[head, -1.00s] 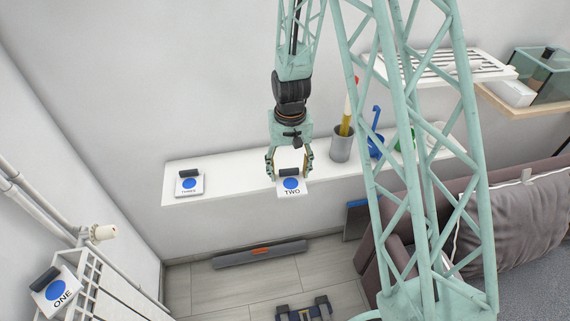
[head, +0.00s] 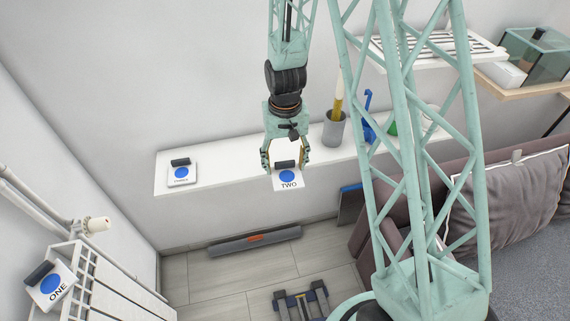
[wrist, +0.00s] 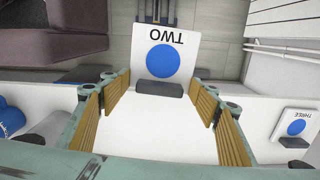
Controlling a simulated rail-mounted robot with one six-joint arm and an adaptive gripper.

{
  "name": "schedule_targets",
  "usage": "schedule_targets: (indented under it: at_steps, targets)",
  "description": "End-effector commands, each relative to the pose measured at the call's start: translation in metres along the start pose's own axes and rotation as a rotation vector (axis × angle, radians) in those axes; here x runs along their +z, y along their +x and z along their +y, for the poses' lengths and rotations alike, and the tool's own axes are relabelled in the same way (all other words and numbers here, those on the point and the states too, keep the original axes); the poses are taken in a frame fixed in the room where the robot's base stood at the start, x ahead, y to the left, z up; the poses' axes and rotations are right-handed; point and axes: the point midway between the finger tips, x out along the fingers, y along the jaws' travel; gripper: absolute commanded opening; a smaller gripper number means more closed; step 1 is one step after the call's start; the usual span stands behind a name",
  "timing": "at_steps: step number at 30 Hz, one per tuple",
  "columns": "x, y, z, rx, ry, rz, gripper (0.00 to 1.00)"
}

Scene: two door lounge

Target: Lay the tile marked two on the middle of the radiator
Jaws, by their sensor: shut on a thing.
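The tile marked two (head: 288,179) is a white square with a blue disc and a dark handle. My gripper (head: 286,163) is shut on it and holds it just past the front edge of the white shelf. In the wrist view the tile (wrist: 158,62) hangs beyond the fingers (wrist: 158,98), its handle nearest them. The white radiator (head: 118,302) is at the lower left in the head view, partly cut off. It also shows at the upper right of the wrist view (wrist: 285,28).
The tile marked one (head: 52,288) lies at the radiator's near left end. The tile marked three (head: 182,174) lies on the shelf's (head: 225,169) left end. A grey cup (head: 334,128) stands right of my gripper. A sofa (head: 440,215) is at the right. A pipe and valve (head: 97,224) adjoin the radiator.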

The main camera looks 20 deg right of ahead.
Motion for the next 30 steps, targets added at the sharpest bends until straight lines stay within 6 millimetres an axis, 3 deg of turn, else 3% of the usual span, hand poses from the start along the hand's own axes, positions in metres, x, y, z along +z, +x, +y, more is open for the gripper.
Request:
schedule_targets:
  at_steps: [14, 30]
  targets:
    - [0.004, -0.008, 0.001, 0.0, 0.128, 0.0, 0.46]
    - [0.02, -0.036, 0.006, 0.0, 0.642, 0.001, 0.46]
